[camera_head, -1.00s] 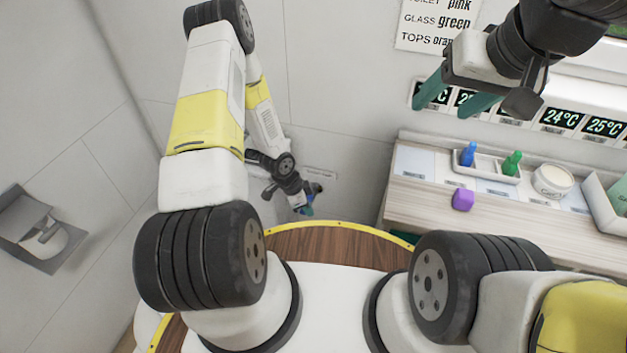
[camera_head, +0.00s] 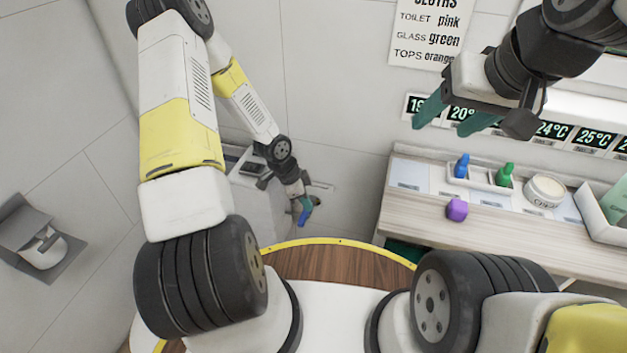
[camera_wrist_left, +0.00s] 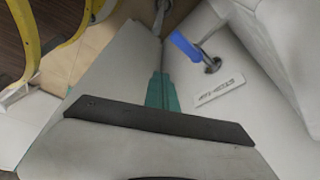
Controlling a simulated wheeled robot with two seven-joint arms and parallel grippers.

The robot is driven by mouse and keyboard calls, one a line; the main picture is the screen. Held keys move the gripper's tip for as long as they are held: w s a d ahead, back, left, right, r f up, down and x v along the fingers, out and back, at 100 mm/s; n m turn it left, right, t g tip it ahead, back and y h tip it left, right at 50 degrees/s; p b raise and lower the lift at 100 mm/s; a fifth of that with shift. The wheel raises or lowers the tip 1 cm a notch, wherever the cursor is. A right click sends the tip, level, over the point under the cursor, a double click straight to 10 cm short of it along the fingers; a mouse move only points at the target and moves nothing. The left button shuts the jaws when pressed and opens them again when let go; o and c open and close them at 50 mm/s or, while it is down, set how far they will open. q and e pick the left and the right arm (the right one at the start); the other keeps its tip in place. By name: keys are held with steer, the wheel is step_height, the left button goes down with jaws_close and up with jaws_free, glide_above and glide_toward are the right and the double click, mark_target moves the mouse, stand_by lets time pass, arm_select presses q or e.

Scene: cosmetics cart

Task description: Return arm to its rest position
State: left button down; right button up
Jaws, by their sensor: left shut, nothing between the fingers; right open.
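My left arm reaches from the left toward the back wall. Its gripper (camera_head: 304,213) looks small in the head view, low by the wall and close to a blue lever. In the left wrist view its teal fingers (camera_wrist_left: 161,90) are together with nothing between them. The blue lever (camera_wrist_left: 185,46) is up and right of the fingertips, apart from them in the picture, on a white surface with a small label. My right gripper (camera_head: 442,122) is at the upper right of the head view, in front of the wall displays. Its teal fingers are spread and empty.
A wooden counter (camera_head: 470,232) at the right holds a small tray with a blue bottle (camera_head: 462,166) and a green bottle (camera_head: 504,175), a white jar (camera_head: 544,191) and a purple object (camera_head: 456,209). A grey wall fixture (camera_head: 38,240) is at the left.

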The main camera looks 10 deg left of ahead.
stand_by(0.3)
arm_select(q)
steer(key=s+a+r+n+t+y, duration=0.1)
steer(key=a+r+n+y, duration=0.15)
steer(key=r, duration=1.15)
steer(key=s+a+r+n+t+y, duration=0.1)
steer(key=a+r+n, duration=0.3)
steer(key=r, duration=0.9)
steer(key=s+d+r+n+t+h, duration=0.2)
steer(key=s+r+n, duration=0.5)
steer(key=s+r, duration=0.9)
steer(key=shift+s+d+t, duration=0.25)
steer(key=shift+d+t, duration=0.15)
steer(key=shift+d, duration=0.2)
